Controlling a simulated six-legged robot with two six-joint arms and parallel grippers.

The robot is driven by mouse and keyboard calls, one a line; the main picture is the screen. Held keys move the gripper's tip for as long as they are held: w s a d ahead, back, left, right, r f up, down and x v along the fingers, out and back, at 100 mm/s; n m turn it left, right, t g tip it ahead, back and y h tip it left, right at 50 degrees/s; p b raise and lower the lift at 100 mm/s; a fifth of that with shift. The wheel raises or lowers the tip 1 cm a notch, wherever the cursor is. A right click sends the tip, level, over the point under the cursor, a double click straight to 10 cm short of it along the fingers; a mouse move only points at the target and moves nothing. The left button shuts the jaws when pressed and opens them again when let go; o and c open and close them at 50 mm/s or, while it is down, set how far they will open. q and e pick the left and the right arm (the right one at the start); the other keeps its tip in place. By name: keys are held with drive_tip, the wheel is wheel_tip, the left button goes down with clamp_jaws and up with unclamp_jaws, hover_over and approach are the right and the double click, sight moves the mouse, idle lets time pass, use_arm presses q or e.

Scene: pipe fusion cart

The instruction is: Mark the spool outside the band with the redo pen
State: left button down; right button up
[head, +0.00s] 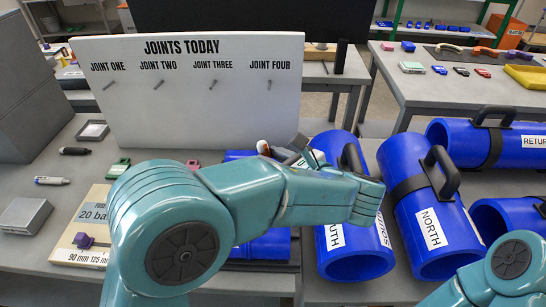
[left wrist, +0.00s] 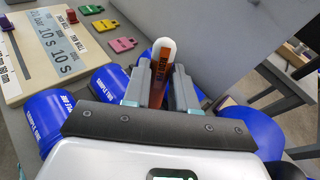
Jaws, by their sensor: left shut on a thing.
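My left gripper (head: 290,155) is shut on the redo pen (left wrist: 161,72), an orange-brown pen with a white end. The gripper (left wrist: 160,90) shows both fingers closed on the pen in the left wrist view. In the head view the pen (head: 263,147) is mostly hidden by my arm. Blue spools with dark bands and handles lie to the right: one labelled NORTH (head: 425,215), one whose label ends in UTH (head: 335,245), partly behind my left arm, and one labelled RETURN (head: 500,145). The pen is apart from the NORTH spool. My right gripper is out of view.
A white JOINTS TODAY board (head: 190,85) stands behind the gripper. Pens (head: 75,151) and a grey block (head: 25,216) lie at left. A beige timing board (left wrist: 40,50) and blue sample pieces (left wrist: 47,117) show in the wrist view.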

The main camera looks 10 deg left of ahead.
use_arm(q)
drive_tip(key=shift+r+p, duration=0.5)
drive_tip(key=shift+r, duration=0.3)
wheel_tip(320, 180, up, 5)
drive_tip(key=p, duration=0.4)
drive_tip(key=shift+p, duration=0.4)
drive_tip(key=shift+f, duration=0.1)
